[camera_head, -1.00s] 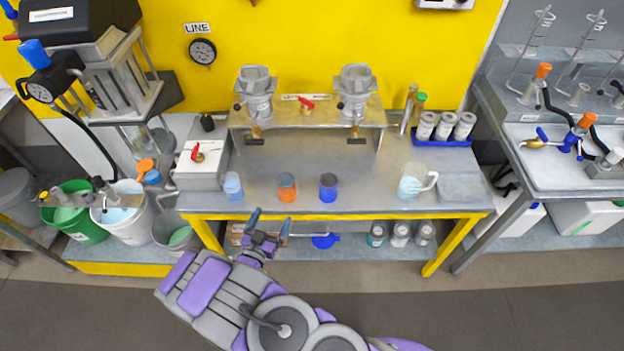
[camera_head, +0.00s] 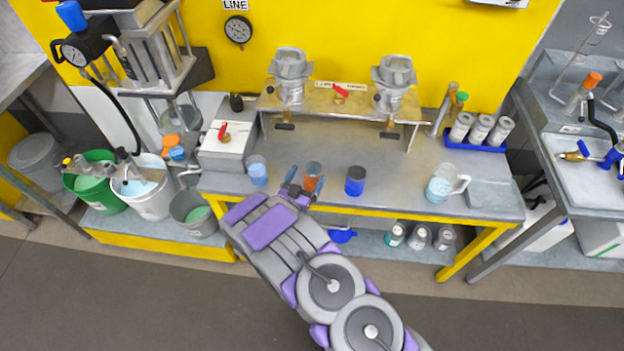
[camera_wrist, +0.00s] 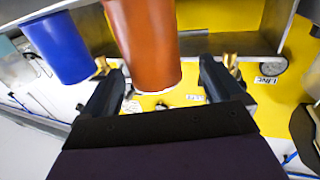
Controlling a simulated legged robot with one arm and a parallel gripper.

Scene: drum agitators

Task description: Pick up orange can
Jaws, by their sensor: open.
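The orange can (camera_head: 313,170) stands upright near the front edge of the grey workbench (camera_head: 420,165), partly hidden by my gripper. My gripper (camera_head: 305,181) reaches in from the front with its fingers open, one towards each side of the can. In the wrist view, which looks upside down, the orange can (camera_wrist: 148,42) fills the space between and beyond the two dark fingers (camera_wrist: 163,88). A gap shows beside each finger, so I see no clear contact.
A blue can (camera_head: 355,182) stands just right of the orange one, and a pale blue cup (camera_head: 257,171) stands to its left. A jug (camera_head: 443,184) is further right. Metal hoppers on a stand (camera_head: 345,103) are behind. The bench behind the can is clear.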

